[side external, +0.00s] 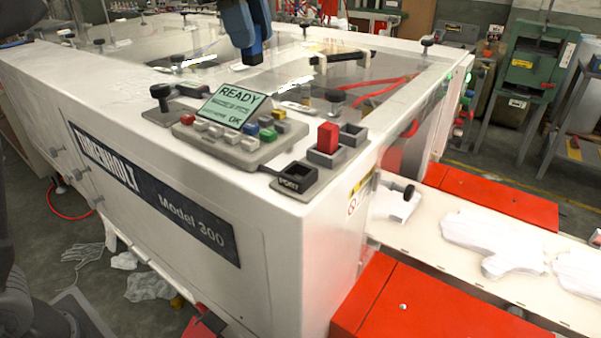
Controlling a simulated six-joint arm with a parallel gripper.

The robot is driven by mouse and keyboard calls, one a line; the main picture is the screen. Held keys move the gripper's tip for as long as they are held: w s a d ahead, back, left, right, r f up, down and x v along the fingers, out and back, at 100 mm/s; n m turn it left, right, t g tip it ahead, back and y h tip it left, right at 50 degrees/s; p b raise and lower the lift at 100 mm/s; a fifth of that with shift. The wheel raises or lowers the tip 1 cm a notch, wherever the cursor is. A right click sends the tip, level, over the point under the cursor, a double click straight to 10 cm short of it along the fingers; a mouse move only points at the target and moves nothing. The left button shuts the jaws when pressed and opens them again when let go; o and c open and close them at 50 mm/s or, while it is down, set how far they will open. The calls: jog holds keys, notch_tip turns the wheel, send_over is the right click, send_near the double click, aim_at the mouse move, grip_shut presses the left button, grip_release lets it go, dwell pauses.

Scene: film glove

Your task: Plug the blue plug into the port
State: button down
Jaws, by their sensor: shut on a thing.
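My gripper (246,38) is at the top edge of the side view, partly cut off by the frame. It is shut on the blue plug (254,48), which hangs point-down above the machine top; the plug and fingers are close in colour, so their border is hard to make out. The port (297,177) is a black square socket labelled PORT at the machine's near corner, and it looks empty. The plug is well above it, up and to the left in the picture, and apart from it.
Beside the port, a red block (327,137) stands in a grey holder, next to an empty grey holder (352,134). A control panel (237,103) with a READY screen, a black knob (160,92) and a black handle (343,57) rise from the white machine top.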

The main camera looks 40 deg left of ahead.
jog(key=shift+g, duration=0.3)
jog(key=s+d+f, duration=0.1)
jog(key=d+f, duration=0.1)
jog(key=d, duration=0.1)
jog(key=s+d+f, duration=0.2)
jog(key=d+f, duration=0.1)
jog(key=d, duration=0.1)
jog(key=s+d+f, duration=0.2)
jog(key=d, duration=0.2)
jog(key=shift+s+d+f, duration=0.1)
jog(key=shift+d+f, duration=0.15)
jog(key=shift+f, duration=0.05)
jog(key=shift+a+x, duration=0.25)
jog(key=shift+x, duration=0.7)
jog(key=shift+a+x, duration=0.2)
jog(key=shift+x, duration=0.75)
jog(key=shift+f, duration=0.15)
jog(key=c, duration=1)
grip_release()
jog(key=shift+f, duration=0.1)
jog(key=v, duration=1.2)
jog(key=shift+a, duration=0.1)
